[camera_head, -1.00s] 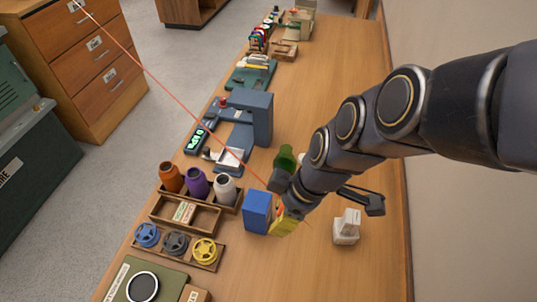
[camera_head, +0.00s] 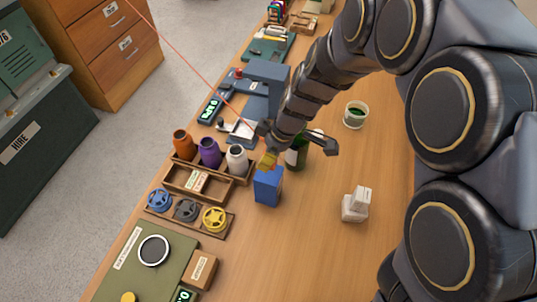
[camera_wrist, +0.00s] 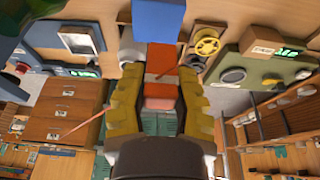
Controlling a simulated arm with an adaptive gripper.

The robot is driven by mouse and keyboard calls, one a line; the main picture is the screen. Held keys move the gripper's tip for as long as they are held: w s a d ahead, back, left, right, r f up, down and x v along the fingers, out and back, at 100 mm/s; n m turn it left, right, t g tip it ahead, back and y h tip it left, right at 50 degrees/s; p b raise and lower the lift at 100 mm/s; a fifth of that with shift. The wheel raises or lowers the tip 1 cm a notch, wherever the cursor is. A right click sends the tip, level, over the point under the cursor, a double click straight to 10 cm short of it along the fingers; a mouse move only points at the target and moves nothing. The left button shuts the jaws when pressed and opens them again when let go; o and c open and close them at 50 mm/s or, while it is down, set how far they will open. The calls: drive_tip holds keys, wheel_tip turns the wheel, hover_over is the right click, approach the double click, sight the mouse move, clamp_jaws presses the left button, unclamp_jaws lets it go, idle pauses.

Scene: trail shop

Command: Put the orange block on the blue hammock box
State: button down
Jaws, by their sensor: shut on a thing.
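The blue hammock box (camera_head: 267,188) stands upright on the wooden table, right of the wooden jar rack. My gripper (camera_head: 267,160), with yellow finger pads, is at the box's upper end in the head view. The orange block is hidden there. In the wrist view, the orange block (camera_wrist: 161,62) sits between the yellow fingers of my gripper (camera_wrist: 158,95), which is shut on it. The blue box (camera_wrist: 158,20) shows just beyond the block's end at the top of that view. I cannot tell whether block and box touch.
A green bottle (camera_head: 297,155) stands close behind my gripper. Orange, purple and white jars (camera_head: 210,153) and a tray of spools (camera_head: 186,210) are to the left. A white block-like object (camera_head: 356,204) and a white cup (camera_head: 355,115) are to the right.

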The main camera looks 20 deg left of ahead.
drive_tip(key=shift+w+a+f, duration=0.15)
drive_tip(key=shift+w+f, duration=0.05)
drive_tip(key=shift+f, duration=0.15)
drive_tip(key=shift+w+a+f, duration=0.1)
drive_tip(key=shift+w+f, duration=0.05)
drive_tip(key=shift+f, duration=1.55)
drive_tip(key=shift+f, duration=0.1)
drive_tip(key=c, duration=1)
unclamp_jaws()
drive_tip(key=shift+o, duration=0.2)
drive_tip(key=v, duration=1.2)
